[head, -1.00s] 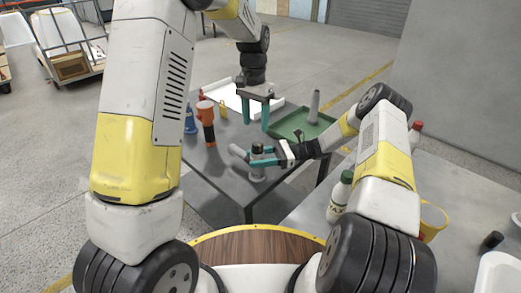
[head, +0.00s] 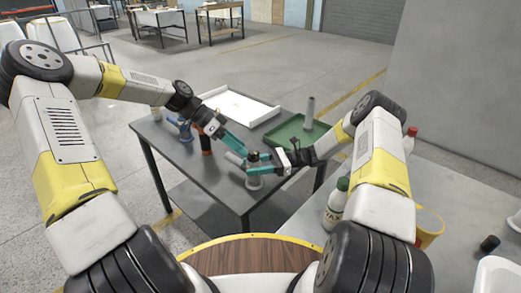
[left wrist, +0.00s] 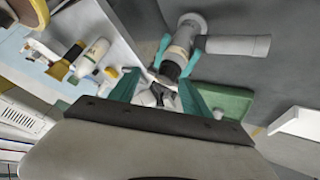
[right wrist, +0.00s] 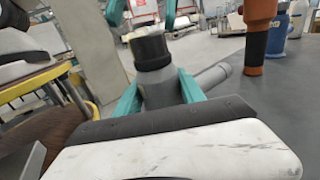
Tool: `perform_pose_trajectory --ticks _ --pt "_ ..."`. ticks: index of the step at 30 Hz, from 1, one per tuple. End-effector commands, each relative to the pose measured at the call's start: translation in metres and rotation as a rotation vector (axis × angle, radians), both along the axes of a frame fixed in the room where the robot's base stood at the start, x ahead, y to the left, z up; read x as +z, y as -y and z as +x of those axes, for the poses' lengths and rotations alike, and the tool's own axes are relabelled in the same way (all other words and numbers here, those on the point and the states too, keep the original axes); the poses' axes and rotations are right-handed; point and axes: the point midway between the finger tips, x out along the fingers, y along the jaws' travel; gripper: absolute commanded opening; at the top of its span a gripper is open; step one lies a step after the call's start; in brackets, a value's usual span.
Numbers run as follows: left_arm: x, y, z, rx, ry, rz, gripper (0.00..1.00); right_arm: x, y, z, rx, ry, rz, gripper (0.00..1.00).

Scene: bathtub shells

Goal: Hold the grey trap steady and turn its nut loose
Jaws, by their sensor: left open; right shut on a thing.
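The grey trap (head: 256,182) stands on the grey table near its front right edge, a side pipe pointing left. Its black nut (right wrist: 152,50) sits on top of the grey body in the right wrist view; the trap also shows in the left wrist view (left wrist: 181,44). My right gripper (head: 262,165) is shut on the trap's body below the nut, a finger on either side. My left gripper (head: 240,147) is open and empty, its fingers reaching down from the upper left, close above the nut. In the head view the fingers partly hide the nut.
An orange and black object (head: 206,143) and a blue object (head: 183,130) stand left of the trap. A white tray (head: 262,117) and a green tray (head: 284,144) holding a grey cylinder (head: 309,112) lie behind. A white bottle (head: 336,205) and yellow mug (head: 430,225) stand on the right table.

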Motion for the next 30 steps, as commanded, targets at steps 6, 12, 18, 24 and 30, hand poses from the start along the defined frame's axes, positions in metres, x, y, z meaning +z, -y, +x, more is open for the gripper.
perform_pose_trajectory --ticks 6,12,18,24,30 --pt "-0.009 -0.018 0.016 0.116 0.104 -0.246 0.56 0.0 0.0 0.0 0.0 0.0 0.0 0.0" --pt "-0.047 -0.023 -0.008 0.171 0.182 -0.402 0.56 0.0 0.0 0.0 0.0 0.0 0.0 0.0" --pt "-0.054 -0.025 -0.024 0.263 0.313 -0.555 0.56 0.0 0.0 0.0 0.0 0.0 0.0 0.0" --pt "-0.043 -0.029 -0.03 0.351 0.443 -0.656 0.56 0.0 0.0 0.0 0.0 0.0 0.001 0.0" --pt "-0.034 -0.032 -0.03 0.394 0.509 -0.694 0.56 0.0 0.0 0.0 0.0 0.0 0.001 0.0"
